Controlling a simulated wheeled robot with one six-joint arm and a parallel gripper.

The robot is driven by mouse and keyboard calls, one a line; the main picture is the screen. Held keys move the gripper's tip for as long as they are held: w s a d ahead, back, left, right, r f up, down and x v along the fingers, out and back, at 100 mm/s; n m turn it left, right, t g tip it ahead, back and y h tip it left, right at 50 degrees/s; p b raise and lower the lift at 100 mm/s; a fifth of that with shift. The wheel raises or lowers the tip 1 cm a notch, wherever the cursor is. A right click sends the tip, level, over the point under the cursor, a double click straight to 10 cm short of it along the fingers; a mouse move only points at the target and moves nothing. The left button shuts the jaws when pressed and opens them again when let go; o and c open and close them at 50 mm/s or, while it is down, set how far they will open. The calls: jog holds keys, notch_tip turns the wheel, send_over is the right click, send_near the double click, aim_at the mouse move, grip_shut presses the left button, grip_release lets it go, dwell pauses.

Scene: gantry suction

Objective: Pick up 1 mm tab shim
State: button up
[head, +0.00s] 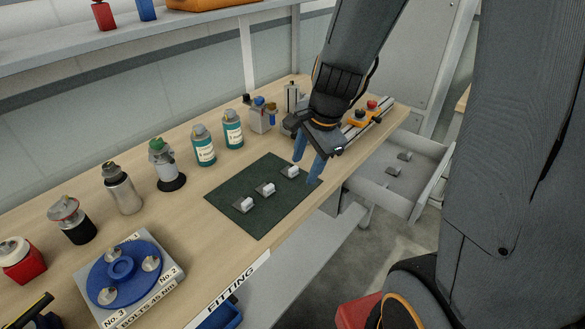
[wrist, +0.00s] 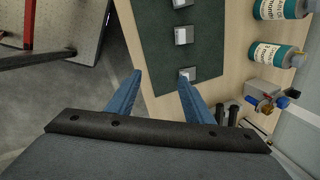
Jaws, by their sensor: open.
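Three small grey shims with pale raised tabs lie in a row on a dark green mat (head: 272,215): a near one (head: 243,204), a middle one (head: 265,189) and a far one (head: 290,171). No thickness marking is readable, so I cannot tell which is 1 mm. My gripper (head: 305,169) is open and empty above the mat's far right corner, close to the far shim. In the wrist view, the far shim (wrist: 188,74) shows at the tip of the right blue finger, not centred between the fingers. The middle shim (wrist: 183,35) shows farther up.
Teal bottles (head: 203,146) stand behind the mat. A small pump-like fixture (head: 262,116) and an orange button box (head: 358,118) stand farther along the bench. An open drawer (head: 421,180) at right holds flat grey pieces. A blue round fixture (head: 124,272) sits nearer.

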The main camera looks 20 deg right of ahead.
aim_at(293, 168)
jog(key=w+f+m, duration=0.3)
jog(key=m, duration=0.2)
jog(key=w+f+m+b, duration=0.1)
jog(key=w+f+m, duration=0.2)
jog(key=w+m, duration=0.1)
jog(key=w+f+m+b, duration=0.1)
jog(key=w+f+m, duration=0.2)
jog(key=m, duration=0.3)
jog(key=shift+w+d+f+t+y, duration=0.1)
jog(key=shift+w+f+t+y, duration=0.1)
jog(key=shift+w+t+y, duration=0.15)
jog(key=c, duration=1.1)
